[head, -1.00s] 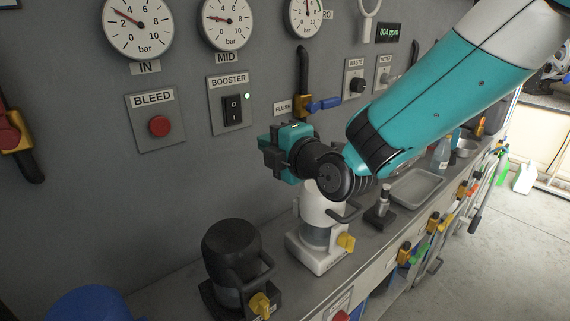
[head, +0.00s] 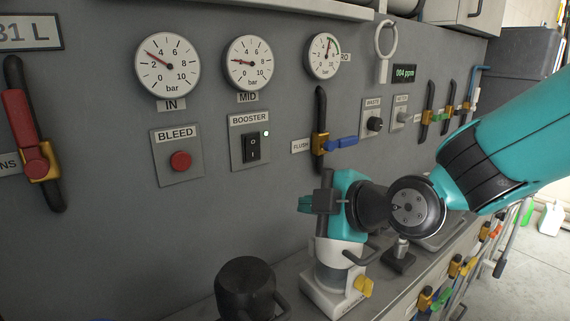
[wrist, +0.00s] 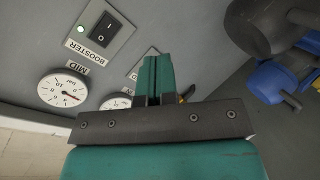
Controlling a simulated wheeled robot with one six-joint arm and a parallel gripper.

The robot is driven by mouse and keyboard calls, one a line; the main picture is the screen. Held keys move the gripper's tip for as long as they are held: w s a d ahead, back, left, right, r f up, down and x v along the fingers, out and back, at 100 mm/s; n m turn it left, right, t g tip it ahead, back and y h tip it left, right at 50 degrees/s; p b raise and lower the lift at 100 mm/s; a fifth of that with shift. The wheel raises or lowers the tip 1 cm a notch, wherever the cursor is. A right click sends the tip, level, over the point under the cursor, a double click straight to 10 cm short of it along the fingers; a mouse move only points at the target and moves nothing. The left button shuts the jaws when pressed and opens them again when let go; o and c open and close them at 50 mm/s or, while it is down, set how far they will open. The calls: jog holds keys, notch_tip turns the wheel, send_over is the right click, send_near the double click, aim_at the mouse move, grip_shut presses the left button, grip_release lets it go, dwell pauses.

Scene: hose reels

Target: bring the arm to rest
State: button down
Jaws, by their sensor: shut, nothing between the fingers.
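My gripper (head: 322,204) is at the end of my teal and black arm, in the lower middle of the head view. It points left, in front of the grey panel and above the white canister (head: 335,275) on the shelf. In the wrist view the teal and black fingers (wrist: 155,78) are together with nothing between them. The black booster switch (head: 251,148) is on the panel up and left of the gripper, apart from it; it also shows in the wrist view (wrist: 105,27).
A black canister (head: 246,285) stands on the shelf left of the white one. A black hose with a blue valve handle (head: 341,142) hangs just above the gripper. The red bleed button (head: 180,161) and gauges are on the panel.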

jog(key=s+d+m+g+h+p, duration=0.1)
jog(key=s+d+m+g, duration=0.2)
jog(key=s, duration=0.4)
jog(key=s+d+m+g+h+p, duration=0.1)
jog(key=s+d+m+g+h, duration=0.1)
jog(key=s+m, duration=0.3)
jog(key=s+d+r+m+g+h, duration=0.1)
jog(key=s+d+m+g, duration=0.3)
jog(key=s, duration=0.4)
jog(key=shift+s+d+m+g+h+p, duration=0.35)
jog(key=shift+d+m+g+h+p, duration=0.05)
jog(key=shift+m+g, duration=0.1)
jog(key=shift+r, duration=0.1)
